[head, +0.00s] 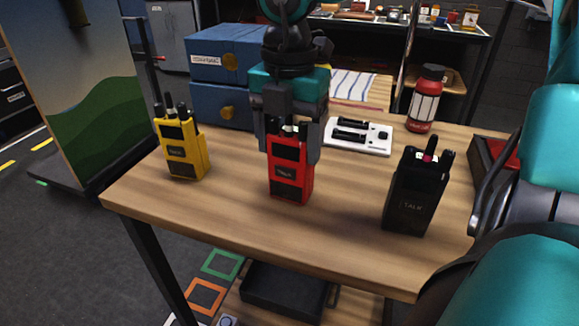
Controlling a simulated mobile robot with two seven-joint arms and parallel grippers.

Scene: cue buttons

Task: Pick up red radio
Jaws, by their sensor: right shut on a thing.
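The red radio (290,172) stands upright at the middle of the wooden table (250,215), its black screen and label facing me. My right gripper (287,130) comes down from above and is shut on the upper part of the red radio, with one finger at each side. The gripper hides part of the radio's top. I cannot tell whether the radio's base touches the table. A yellow radio (183,147) stands to the left and a black radio (416,192) to the right, both apart from the gripper. My left gripper is not in view.
Blue drawer boxes (222,68) stand at the table's back left. A white charger tray (372,136) lies behind, right of the gripper, with a red-and-white bottle (425,100) beyond it. The table's front strip is clear. A dark bin (285,290) sits below.

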